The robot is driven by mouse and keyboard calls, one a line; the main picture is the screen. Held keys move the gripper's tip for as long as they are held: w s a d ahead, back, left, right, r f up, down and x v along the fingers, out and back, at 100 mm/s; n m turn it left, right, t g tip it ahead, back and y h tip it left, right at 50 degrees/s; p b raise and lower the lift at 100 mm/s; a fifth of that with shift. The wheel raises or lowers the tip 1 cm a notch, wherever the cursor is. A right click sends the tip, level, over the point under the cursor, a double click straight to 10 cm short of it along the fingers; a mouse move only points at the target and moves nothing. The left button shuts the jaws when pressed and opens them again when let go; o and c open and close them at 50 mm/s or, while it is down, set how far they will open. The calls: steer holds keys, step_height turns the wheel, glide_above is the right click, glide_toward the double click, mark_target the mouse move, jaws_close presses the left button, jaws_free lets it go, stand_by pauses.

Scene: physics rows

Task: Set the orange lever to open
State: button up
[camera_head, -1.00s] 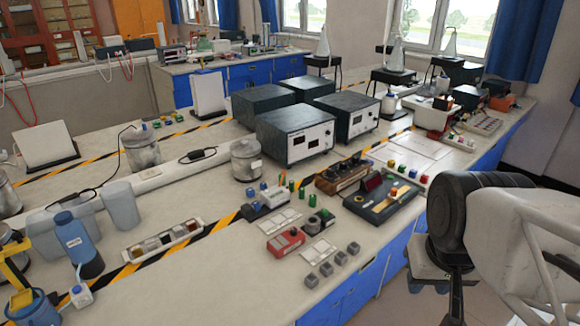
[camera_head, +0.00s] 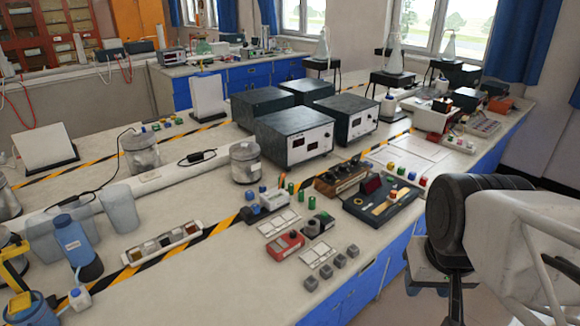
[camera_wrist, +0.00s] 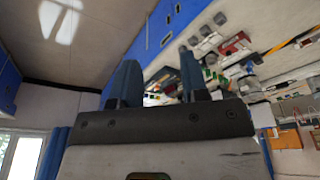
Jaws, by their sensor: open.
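A small, thin orange upright piece (camera_head: 282,179) stands by green posts near the middle of the bench in the head view. It may be the orange lever, but it is too small to tell its setting. A dark panel (camera_head: 372,212) to its right carries a small orange-yellow part (camera_head: 392,194), whose shape I cannot make out. My gripper (camera_head: 452,300) hangs at the lower right, off the bench's front edge and apart from these things. In the wrist view my gripper (camera_wrist: 158,80) has two dark fingers spread apart with nothing between them.
Dark instrument boxes (camera_head: 293,138) stand behind the small devices. A red device (camera_head: 285,243) and grey buttons (camera_head: 325,270) lie near the front edge. A blue bottle (camera_head: 76,243) stands at the left. The bench front (camera_head: 140,300) is clear at the lower left.

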steer(key=w+a+r+m, duration=0.1)
steer(key=w+a+r, duration=0.1)
steer(key=w, duration=0.7)
steer(key=w+a+r+m, duration=0.1)
steer(key=w+a+r, duration=0.1)
steer(key=w, duration=0.7)
steer(key=m+g+y, duration=0.1)
steer(key=m+g, duration=0.1)
steer(key=m, duration=0.3)
glide_above(282, 175)
steer(key=f, duration=2.1)
steer(key=shift+s+d, duration=0.15)
steer(key=shift+d, duration=0.1)
steer(key=shift+a+f, duration=0.1)
steer(key=shift+f, duration=0.05)
steer(key=shift+f, duration=0.2)
steer(key=shift+w+a+f, duration=0.15)
steer(key=shift+f, duration=1.7)
steer(key=shift+w+a+f, duration=0.1)
steer(key=shift+w+f, duration=0.05)
steer(key=shift+f, duration=1.7)
steer(key=shift+c, duration=0.5)
